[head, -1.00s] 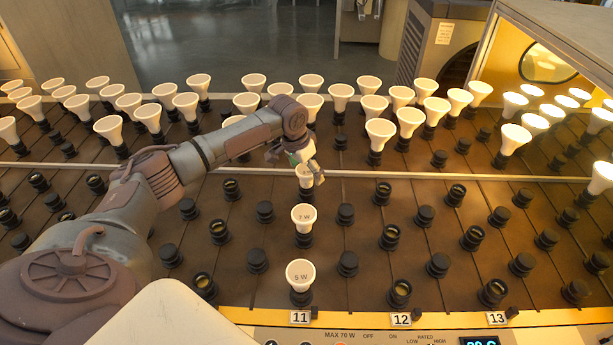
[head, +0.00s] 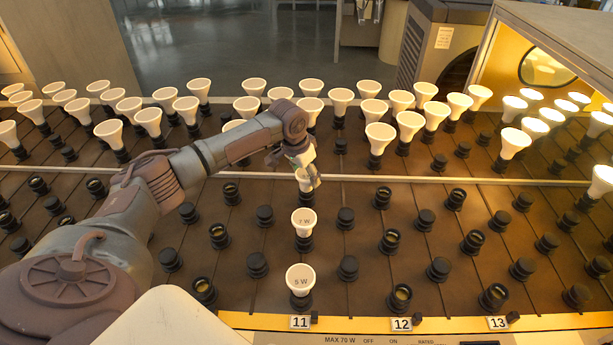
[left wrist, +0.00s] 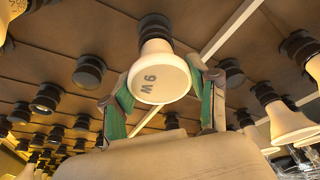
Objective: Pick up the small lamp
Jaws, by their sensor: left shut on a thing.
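My left gripper (head: 306,172) is at the third lamp back in the row behind label 11. In the left wrist view, its green-padded fingers (left wrist: 162,102) are shut on a small white lamp (left wrist: 158,75) with a number and W on its face. The lamp's narrow end meets a dark socket (left wrist: 153,27); whether it is seated or just clear of it I cannot tell. In the head view the fingers mostly hide this lamp (head: 302,187). A 7 W lamp (head: 303,218) and a 5 W lamp (head: 300,276) stand nearer in the same row. My right gripper is out of view.
Many white lamps stand upright in sockets beyond a pale rail (head: 400,179). Empty dark sockets (head: 348,268) surround the near lamps. A lit yellow housing (head: 505,60) with glowing lamps is at the right. Number label 12 (head: 401,323) is on the front edge.

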